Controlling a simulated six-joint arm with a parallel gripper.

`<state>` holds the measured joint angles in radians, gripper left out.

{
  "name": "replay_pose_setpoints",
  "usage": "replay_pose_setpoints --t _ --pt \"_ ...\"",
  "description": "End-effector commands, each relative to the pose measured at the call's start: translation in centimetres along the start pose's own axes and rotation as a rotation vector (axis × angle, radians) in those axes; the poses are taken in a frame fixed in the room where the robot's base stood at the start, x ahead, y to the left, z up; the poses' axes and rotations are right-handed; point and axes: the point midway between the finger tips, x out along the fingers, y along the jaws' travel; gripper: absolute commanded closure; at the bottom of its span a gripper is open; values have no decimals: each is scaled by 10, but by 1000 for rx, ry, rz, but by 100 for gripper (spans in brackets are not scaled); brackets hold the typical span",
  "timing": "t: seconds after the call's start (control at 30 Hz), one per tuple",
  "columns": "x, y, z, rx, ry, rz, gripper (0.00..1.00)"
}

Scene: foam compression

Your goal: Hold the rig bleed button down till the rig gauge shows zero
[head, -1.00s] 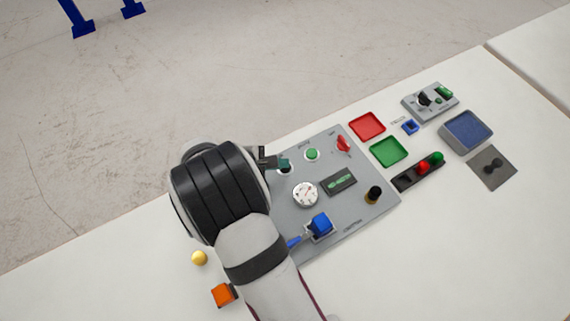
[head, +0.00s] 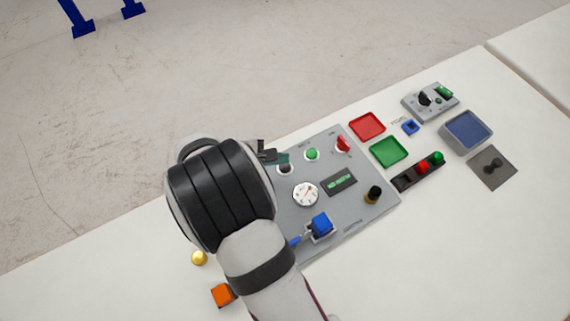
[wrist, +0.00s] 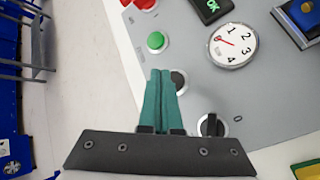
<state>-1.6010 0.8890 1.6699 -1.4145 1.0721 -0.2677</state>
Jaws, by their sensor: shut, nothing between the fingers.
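The rig is a grey panel (head: 365,208) on the white table. A black button in a pale ring (head: 285,169) sits at its upper left; I take it for the bleed button. It also shows in the wrist view (wrist: 180,82), partly behind my fingers. My gripper (head: 284,158) is shut and empty, its teal fingertips (wrist: 161,73) just above the button and seemingly apart from it. The round white gauge (head: 305,194) shows larger in the wrist view (wrist: 229,46), its red needle pointing left, around the low end below 1.
A green button (head: 312,154), a red knob (head: 343,144), a black knob (head: 374,194) and a blue block (head: 320,224) are also on the panel. Red (head: 367,126) and green (head: 388,151) trays lie to the right. A yellow ball (head: 199,258) and orange cube (head: 222,294) lie near my arm.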

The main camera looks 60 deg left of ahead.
Motion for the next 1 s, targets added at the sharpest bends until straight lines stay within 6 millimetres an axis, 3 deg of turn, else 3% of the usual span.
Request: replay_pose_setpoints --t 0.4,0.9,0.97,1.0 --pt "-28 20 20 2 0 0 100" --pt "-30 22 23 3 -1 -2 100" --pt "-27 23 34 37 -10 -20 100" --pt "-23 23 52 91 -25 -51 100"
